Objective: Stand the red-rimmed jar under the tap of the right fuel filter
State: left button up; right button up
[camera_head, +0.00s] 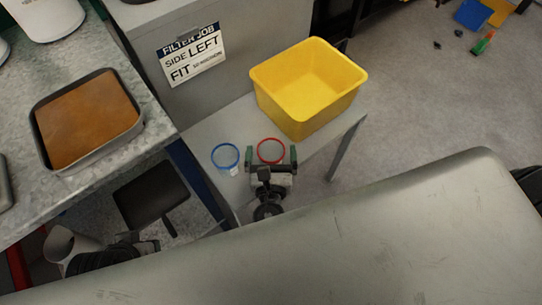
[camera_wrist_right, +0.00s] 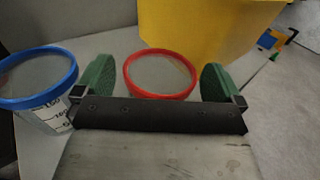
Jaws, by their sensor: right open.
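The red-rimmed jar (camera_head: 270,150) stands on a small grey bench, just beyond my right gripper (camera_head: 272,156). In the right wrist view its red rim (camera_wrist_right: 161,74) lies between the two green finger pads (camera_wrist_right: 160,84), with a gap on each side. The gripper is open; its black crossbar hides the jar's lower part. I cannot tell how far down the fingers reach beside the jar. A blue-rimmed jar (camera_head: 226,157) stands to the left and also shows in the wrist view (camera_wrist_right: 40,88), with graduation marks. No fuel filter or tap is recognisable.
A yellow bin (camera_head: 306,86) stands on the bench (camera_head: 220,128) behind the jars. A grey cabinet behind carries a sign (camera_head: 190,54) reading "FILTER JOB SIDE LEFT FIT". Floor at right is mostly clear.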

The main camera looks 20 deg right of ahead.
jog(key=shift+w, duration=0.1)
jog(key=shift+c, duration=0.5)
jog(key=c, duration=1)
jog(key=shift+r, duration=0.1)
